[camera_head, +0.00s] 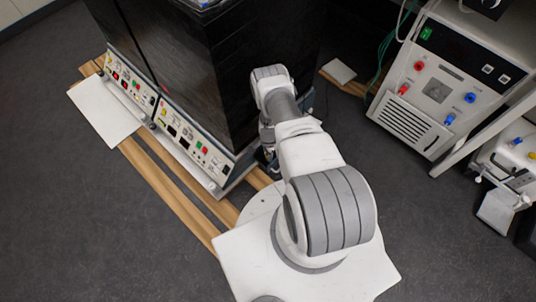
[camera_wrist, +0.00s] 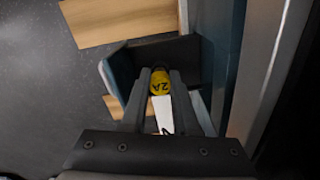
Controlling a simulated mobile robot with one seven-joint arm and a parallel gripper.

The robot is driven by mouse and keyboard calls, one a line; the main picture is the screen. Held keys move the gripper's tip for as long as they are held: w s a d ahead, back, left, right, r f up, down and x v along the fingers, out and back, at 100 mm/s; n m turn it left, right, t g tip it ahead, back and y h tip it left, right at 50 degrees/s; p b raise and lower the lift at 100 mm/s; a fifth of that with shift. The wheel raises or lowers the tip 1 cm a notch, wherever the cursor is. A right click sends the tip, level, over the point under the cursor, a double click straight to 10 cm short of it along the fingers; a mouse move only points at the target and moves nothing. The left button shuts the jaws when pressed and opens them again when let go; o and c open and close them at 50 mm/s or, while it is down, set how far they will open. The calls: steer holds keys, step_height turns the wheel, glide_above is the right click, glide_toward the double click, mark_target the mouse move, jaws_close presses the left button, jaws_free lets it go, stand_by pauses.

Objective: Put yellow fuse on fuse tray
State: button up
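In the wrist view, a yellow fuse (camera_wrist: 160,83) marked "2A" sits between the tips of the two dark fingers of my gripper (camera_wrist: 160,80). The fingers touch or nearly touch its sides and look shut on it. A narrow white piece (camera_wrist: 163,114) shows between the fingers below the fuse; I cannot tell what it is. A dark open bracket or box with a blue-grey side (camera_wrist: 120,75) lies beyond the fingertips. I cannot identify the fuse tray for certain. In the head view, my gripper and the fuse are hidden behind my arm and the black cabinet.
A tall black cabinet (camera_head: 178,60) with control panels (camera_head: 190,140) stands on wooden beams (camera_head: 165,185), left of my arm. A white plate (camera_head: 105,110) sticks out from it. A white instrument (camera_head: 440,85) stands at right. Grey floor (camera_head: 90,220) is clear at lower left.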

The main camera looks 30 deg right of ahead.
jaws_close()
steer(key=shift+r, duration=0.1)
steer(key=shift+r+p, duration=0.35)
steer(key=shift+r, duration=0.2)
steer(key=shift+r, duration=0.25)
steer(key=shift+r+p, duration=0.3)
steer(key=shift+r, duration=0.1)
steer(key=shift+r+p, duration=1.05)
steer(key=shift+r, duration=0.45)
